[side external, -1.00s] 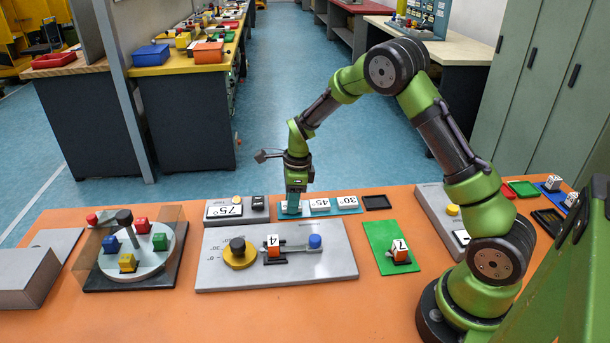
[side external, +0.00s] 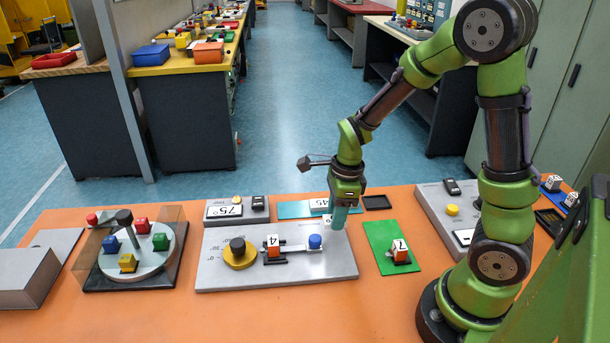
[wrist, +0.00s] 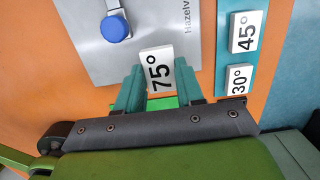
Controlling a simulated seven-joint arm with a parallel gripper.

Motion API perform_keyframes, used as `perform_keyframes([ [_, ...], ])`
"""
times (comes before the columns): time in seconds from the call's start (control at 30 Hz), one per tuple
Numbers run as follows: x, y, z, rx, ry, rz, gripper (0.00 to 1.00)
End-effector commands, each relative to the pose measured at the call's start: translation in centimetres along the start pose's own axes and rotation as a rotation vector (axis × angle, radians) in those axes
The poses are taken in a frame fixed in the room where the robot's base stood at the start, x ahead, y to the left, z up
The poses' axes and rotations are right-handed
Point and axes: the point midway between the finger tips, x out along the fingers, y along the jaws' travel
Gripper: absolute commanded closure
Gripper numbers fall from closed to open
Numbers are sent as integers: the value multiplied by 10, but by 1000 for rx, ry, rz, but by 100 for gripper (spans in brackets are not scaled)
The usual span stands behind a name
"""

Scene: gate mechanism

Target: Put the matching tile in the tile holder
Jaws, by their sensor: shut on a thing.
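My gripper (side external: 340,222) is shut on the white 75° tile (wrist: 160,70), which sits between its teal fingers in the wrist view. In the side view it is held above the right end of the grey gate plate (side external: 215,270), with only a small white edge of the tile showing (side external: 327,220). A black-rimmed tray (side external: 377,202), which looks like the tile holder, lies empty right of the teal strip (side external: 290,210). The display box (side external: 224,211) reads 75°. The 45° tile (wrist: 246,32) and 30° tile (wrist: 238,79) lie on the teal strip.
The gate plate carries a yellow dial (side external: 240,256), a block marked 4 (side external: 273,249) and a blue knob (side external: 315,242). A green mat (side external: 385,235) with a block marked 7 (side external: 400,252) lies to the right. A turntable with coloured cubes (side external: 140,248) stands at left.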

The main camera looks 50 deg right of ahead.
Motion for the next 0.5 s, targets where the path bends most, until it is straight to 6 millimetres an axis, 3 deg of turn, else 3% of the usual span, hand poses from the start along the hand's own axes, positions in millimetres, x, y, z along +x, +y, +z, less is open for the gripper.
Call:
perform_keyframes([
  [0.17, -1, -6, -23, 68, 7, -6, 92],
  [0.33, -10, -54, -68, 190, 16, -28, 92],
  [0.5, -25, -97, -117, 197, 19, -28, 92],
])
